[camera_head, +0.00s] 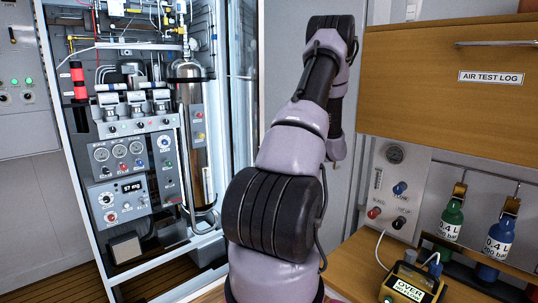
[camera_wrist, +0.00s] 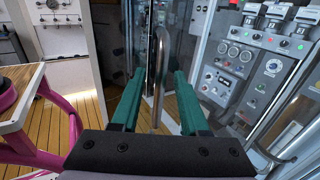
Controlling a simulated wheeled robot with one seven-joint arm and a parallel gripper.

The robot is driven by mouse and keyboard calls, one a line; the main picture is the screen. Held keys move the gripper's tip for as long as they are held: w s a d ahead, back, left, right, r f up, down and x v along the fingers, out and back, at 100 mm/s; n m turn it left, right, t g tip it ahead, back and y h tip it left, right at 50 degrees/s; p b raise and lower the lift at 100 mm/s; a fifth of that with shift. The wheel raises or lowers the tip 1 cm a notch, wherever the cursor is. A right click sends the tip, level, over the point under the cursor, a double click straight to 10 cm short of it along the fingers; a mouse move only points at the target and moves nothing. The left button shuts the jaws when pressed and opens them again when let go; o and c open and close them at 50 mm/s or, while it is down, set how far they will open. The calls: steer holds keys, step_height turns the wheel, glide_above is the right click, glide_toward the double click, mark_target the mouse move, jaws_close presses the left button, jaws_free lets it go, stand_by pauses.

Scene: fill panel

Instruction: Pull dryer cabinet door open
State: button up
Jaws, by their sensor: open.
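The dryer cabinet (camera_head: 75,165) stands at the left in the head view, a white frame around gauges, knobs, pipes and a tall metal cylinder. A glass panel (camera_head: 241,85) shows at its right side, partly behind my arm. In the wrist view, the cabinet's gauge panel (camera_wrist: 238,60) shows at the right through or beside glass. A vertical metal bar handle (camera_wrist: 157,85) stands between the two green fingers of my gripper (camera_wrist: 159,74). The fingers are open, with space on both sides of the bar. My gripper is hidden in the head view. How far the door stands open is unclear.
A wooden cabinet labelled AIR TEST LOG (camera_head: 440,95) hangs at the right, above gas bottles (camera_head: 496,240) and a yellow meter (camera_head: 412,283) on a wooden surface. In the wrist view, a table with pink tubing (camera_wrist: 40,125) stands at the left, with clear wooden floor beside it.

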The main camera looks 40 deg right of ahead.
step_height(320, 180, up, 10)
steer(key=shift+f, duration=0.1)
stand_by(0.7)
